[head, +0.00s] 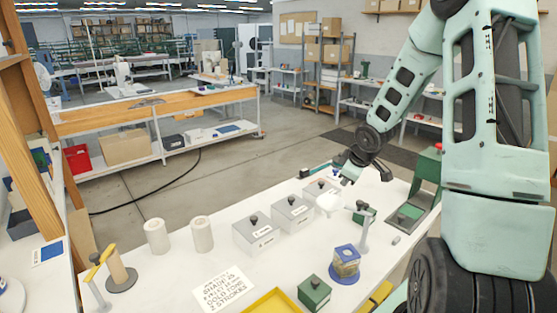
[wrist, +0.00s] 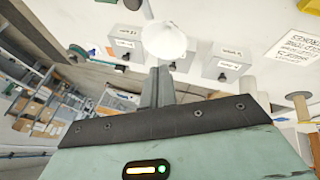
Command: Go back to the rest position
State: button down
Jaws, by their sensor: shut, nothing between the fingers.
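My gripper (head: 350,172) hangs above the far part of the white table (head: 160,282) in the head view, below my raised arm. In the wrist view its two fingers (wrist: 158,82) are together with nothing between them. A white rounded object (wrist: 163,40) shows just beyond the fingertips; I cannot tell how far below them it lies. It also shows on the table in the head view (head: 328,204). Three grey lidded boxes with black knobs, a near one (head: 256,234), a middle one (head: 292,214) and a far one (head: 318,191), stand in a row beside it.
A green press (head: 410,213) stands at the table's right. Two white rolls (head: 202,234) stand left of the boxes. A printed card (head: 222,289) lies flat.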

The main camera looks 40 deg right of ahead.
jog(key=s+a+n+g+y+b, duration=0.15)
jog(key=a+b, duration=0.35)
jog(key=a, duration=2.3)
jog(key=s+a+f+n+g+y+b, duration=0.1)
jog(key=s+a+n+g+b, duration=0.1)
jog(key=s+a, duration=1.6)
jog(key=s+g+b, duration=0.1)
jog(key=s+g, duration=0.1)
jog(key=s, duration=0.1)
jog(key=shift+s+f+b, duration=0.15)
jog(key=shift+s+b, duration=0.05)
jog(key=shift+b, duration=0.15)
